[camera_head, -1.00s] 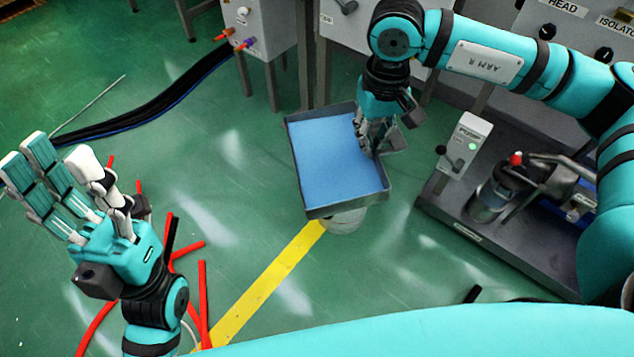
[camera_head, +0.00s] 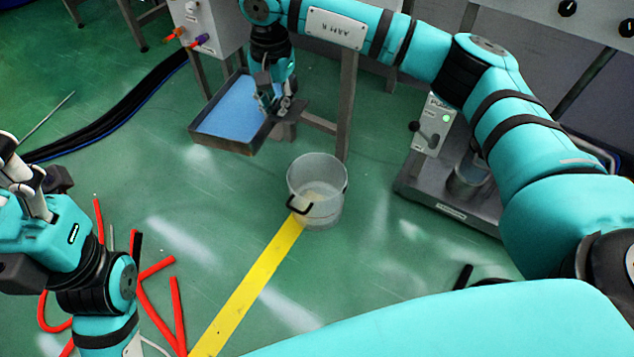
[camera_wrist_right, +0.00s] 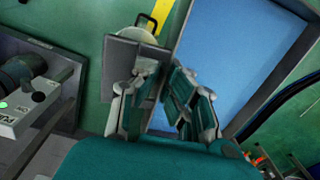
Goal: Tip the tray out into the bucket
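The tray (camera_head: 202,136) is a shallow dark grey pan with a flat blue surface (camera_head: 232,110) inside, held above the floor and looking roughly level. My right gripper (camera_head: 274,103) is shut on the tray's right side; in the right wrist view its fingers (camera_wrist_right: 165,105) close around the tray's edge by a grey plate (camera_wrist_right: 128,62). The bucket (camera_head: 318,200), a pale metal pail with a dark handle, stands upright on the floor, right of and nearer than the tray. It also shows in the right wrist view (camera_wrist_right: 150,32). My left gripper (camera_head: 22,185) is empty, fingers spread, partly cut off at the left edge.
A cabinet (camera_head: 212,35) with coloured knobs stands behind the tray. A pump unit (camera_head: 432,125) on a dark base is at the right. Black hoses (camera_head: 110,115) and red strips (camera_head: 158,268) lie on the floor.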

